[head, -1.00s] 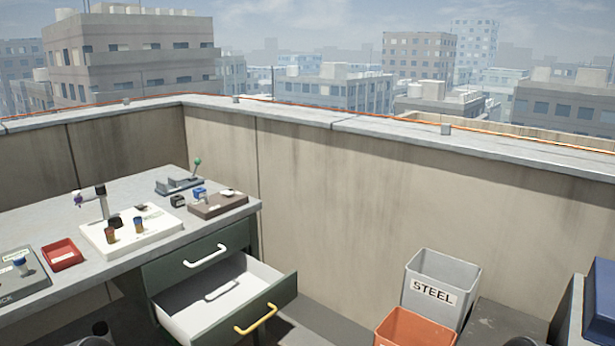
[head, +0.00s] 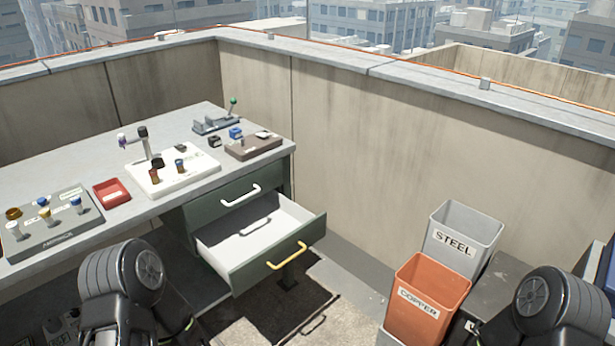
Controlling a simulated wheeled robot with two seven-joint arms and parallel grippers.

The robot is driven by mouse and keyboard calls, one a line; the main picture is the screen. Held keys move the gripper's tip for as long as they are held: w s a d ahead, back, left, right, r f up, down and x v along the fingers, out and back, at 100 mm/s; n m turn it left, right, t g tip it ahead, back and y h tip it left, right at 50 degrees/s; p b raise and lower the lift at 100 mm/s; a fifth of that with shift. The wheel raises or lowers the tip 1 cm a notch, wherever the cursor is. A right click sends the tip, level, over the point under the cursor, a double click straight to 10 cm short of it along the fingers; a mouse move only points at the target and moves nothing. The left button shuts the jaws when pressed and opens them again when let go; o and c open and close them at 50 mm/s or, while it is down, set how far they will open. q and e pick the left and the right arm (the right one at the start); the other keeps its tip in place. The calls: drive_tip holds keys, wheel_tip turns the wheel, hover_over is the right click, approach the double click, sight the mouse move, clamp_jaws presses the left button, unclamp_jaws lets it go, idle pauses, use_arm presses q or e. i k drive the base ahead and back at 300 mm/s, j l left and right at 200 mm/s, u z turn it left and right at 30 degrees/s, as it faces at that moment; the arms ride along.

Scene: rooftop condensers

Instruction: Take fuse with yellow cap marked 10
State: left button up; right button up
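A fuse with a yellow cap (head: 45,214) stands upright in a grey rack (head: 60,238) at the left of the bench. Its marking is too small to read. Beside it stand fuses with blue caps (head: 75,203) and one with a darker amber-brown cap (head: 13,213). Two more small fuses, one with a reddish-brown body (head: 153,176) and one with a blue top (head: 180,165), stand on a white board (head: 187,180). Parts of both my arms show at the bottom left and bottom right, but neither gripper's fingers are in view.
A red tray (head: 112,193) sits between rack and board. A brown block (head: 255,147) and a green-knobbed lever device (head: 218,122) lie farther back on the bench (head: 195,125). An open drawer (head: 272,262) juts out. Steel (head: 462,238) and copper (head: 425,299) bins stand right.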

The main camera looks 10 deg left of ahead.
sight(45, 213)
drive_tip(key=j+u, duration=0.1)
drive_tip(key=u, duration=1.6)
drive_tip(key=i+u, duration=0.35)
drive_tip(key=i, duration=0.15)
